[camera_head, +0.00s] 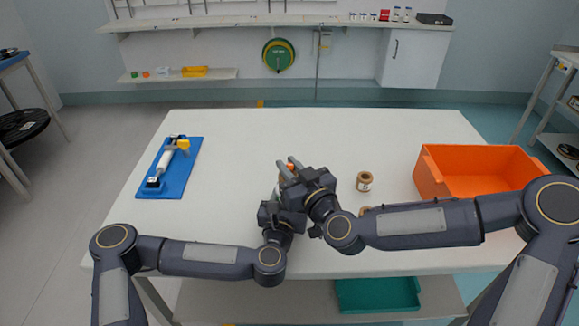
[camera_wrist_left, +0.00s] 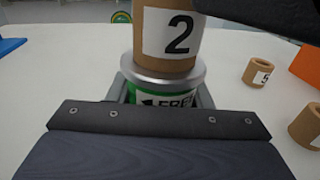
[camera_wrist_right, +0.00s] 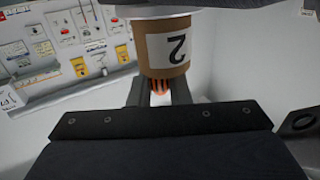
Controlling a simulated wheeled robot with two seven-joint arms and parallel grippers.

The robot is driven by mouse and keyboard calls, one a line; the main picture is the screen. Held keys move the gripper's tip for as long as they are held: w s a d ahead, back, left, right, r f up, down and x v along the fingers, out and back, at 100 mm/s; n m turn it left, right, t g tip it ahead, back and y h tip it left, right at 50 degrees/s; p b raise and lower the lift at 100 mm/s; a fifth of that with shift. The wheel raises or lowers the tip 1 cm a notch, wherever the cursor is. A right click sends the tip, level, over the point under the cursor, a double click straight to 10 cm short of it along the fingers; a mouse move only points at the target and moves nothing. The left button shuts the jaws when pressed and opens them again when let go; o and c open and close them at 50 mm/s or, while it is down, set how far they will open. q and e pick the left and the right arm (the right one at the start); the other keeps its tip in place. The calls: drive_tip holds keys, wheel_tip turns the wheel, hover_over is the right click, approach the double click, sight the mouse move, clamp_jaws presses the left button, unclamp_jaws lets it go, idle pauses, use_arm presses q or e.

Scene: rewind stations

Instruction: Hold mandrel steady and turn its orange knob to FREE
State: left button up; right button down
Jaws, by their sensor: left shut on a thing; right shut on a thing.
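The mandrel stands upright on the white table, with a grey metal flange (camera_wrist_left: 165,76) above its green base (camera_wrist_left: 132,92). A brown core marked 2 (camera_wrist_left: 167,35) sits on it and also shows in the right wrist view (camera_wrist_right: 150,52). The ribbed orange knob (camera_wrist_right: 160,87) shows between the right fingers. My left gripper (camera_wrist_left: 163,92) is shut around the green base; its label reads FREE with an arrow, the lower part hidden. My right gripper (camera_head: 289,167) is shut on the orange knob at the top. The arms hide most of the mandrel in the head view.
A brown core (camera_head: 364,181) marked 5 stands to the right, with another core partly hidden behind my right arm. An orange bin (camera_head: 428,176) is at the right. A blue board (camera_head: 160,190) with a white roller lies at the left. The back of the table is clear.

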drive_tip(key=shift+f, duration=0.1)
drive_tip(key=c, duration=1.4)
unclamp_jaws()
drive_tip(key=shift+d, duration=0.1)
drive_tip(key=v, duration=1.2)
